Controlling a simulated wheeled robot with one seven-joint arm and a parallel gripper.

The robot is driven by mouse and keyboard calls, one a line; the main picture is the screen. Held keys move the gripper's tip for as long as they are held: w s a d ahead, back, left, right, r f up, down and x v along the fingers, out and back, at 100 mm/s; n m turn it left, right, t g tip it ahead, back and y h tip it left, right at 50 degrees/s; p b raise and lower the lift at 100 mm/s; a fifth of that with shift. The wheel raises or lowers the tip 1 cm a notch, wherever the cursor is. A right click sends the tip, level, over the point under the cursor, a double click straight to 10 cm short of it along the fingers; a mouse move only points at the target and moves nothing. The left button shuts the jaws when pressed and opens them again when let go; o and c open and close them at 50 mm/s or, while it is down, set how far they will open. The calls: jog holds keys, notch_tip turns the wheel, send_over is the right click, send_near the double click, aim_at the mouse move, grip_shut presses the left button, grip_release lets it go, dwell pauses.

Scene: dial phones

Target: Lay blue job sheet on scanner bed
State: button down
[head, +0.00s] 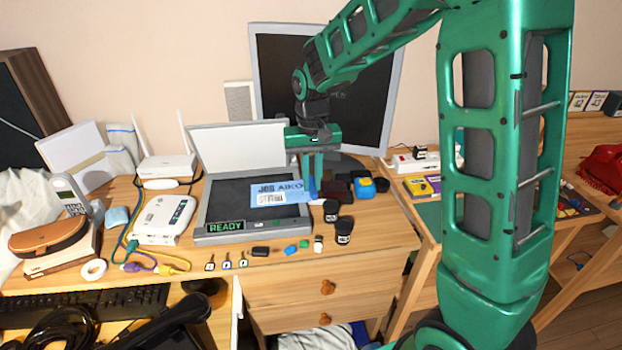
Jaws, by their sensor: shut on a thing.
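My gripper (312,190) points down at the sheet's right edge. It is shut on the sheet, and its fingertips are partly hard to make out.
A large monitor (370,100) stands behind the scanner. Black film canisters (343,230) and small coloured blocks (290,249) lie in front and to the right.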

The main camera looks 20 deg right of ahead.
jog(key=shift+w+a+f, duration=0.15)
jog(key=shift+w+f, duration=0.9)
jog(key=shift+w, duration=0.2)
jog(key=shift+w+a+f, duration=0.1)
jog(key=shift+w+f, duration=0.95)
jog(key=shift+w, duration=0.2)
jog(key=shift+s+f, duration=0.1)
jog(key=shift+f, duration=1.2)
jog(key=c, duration=1.7)
grip_release()
jog(key=shift+o, duration=0.2)
jog(key=shift+d, duration=0.1)
